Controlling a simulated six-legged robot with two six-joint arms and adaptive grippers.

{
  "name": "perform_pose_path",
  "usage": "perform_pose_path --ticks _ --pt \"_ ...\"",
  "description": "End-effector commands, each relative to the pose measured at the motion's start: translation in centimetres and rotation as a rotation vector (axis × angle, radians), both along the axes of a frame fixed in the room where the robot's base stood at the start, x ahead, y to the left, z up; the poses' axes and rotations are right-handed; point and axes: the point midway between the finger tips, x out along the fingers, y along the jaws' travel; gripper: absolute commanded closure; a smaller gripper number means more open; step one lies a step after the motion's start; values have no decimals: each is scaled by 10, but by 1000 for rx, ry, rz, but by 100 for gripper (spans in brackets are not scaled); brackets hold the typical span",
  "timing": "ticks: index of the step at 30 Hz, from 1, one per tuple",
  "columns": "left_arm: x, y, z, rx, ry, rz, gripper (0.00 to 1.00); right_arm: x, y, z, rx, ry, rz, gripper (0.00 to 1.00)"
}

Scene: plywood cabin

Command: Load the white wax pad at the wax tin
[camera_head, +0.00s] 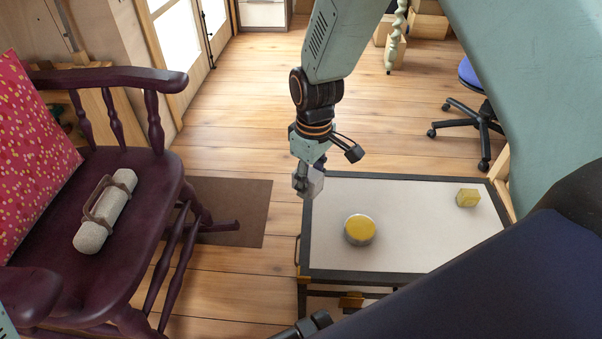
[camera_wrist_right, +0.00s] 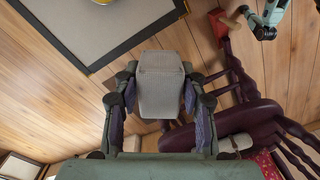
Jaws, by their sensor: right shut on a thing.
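My right gripper (camera_head: 308,186) hangs over the left edge of the white-topped table. It is shut on the white wax pad (camera_wrist_right: 162,85), a pale grey-white block held between both fingers in the wrist view. Part of the pad also shows in the head view (camera_head: 316,184). The wax tin (camera_head: 360,229), a round metal tin with yellow wax, stands on the table to the right of and nearer than the gripper. Its edge shows at the top of the wrist view (camera_wrist_right: 103,1). My left gripper (camera_wrist_right: 264,31) shows small in the wrist view; its finger state is unclear.
The dark-framed white table (camera_head: 410,195) is otherwise clear. A purple wooden chair (camera_head: 135,175) at left bears a strapped pale roll (camera_head: 105,212) and a red cushion (camera_head: 32,150). A blue office chair (camera_head: 472,75) stands behind.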

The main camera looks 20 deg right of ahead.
Motion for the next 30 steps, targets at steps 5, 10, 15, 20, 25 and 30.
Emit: perform_pose_path --ticks 5,10,15,20,25,30 --pt "0 0 6 0 1 0 48 6 -31 -38 12 -4 155 84" --pt "0 0 11 0 1 0 48 6 -69 -78 13 -11 310 84" --pt "0 0 15 0 1 0 48 -2 -109 -113 4 -14 442 84" --pt "0 0 17 0 1 0 48 -12 -139 -137 -8 -13 532 84" --pt "0 0 19 0 1 0 48 -19 -157 -150 -17 -11 584 84" --pt "0 0 17 0 1 0 48 -19 -161 -155 -19 -10 600 84"
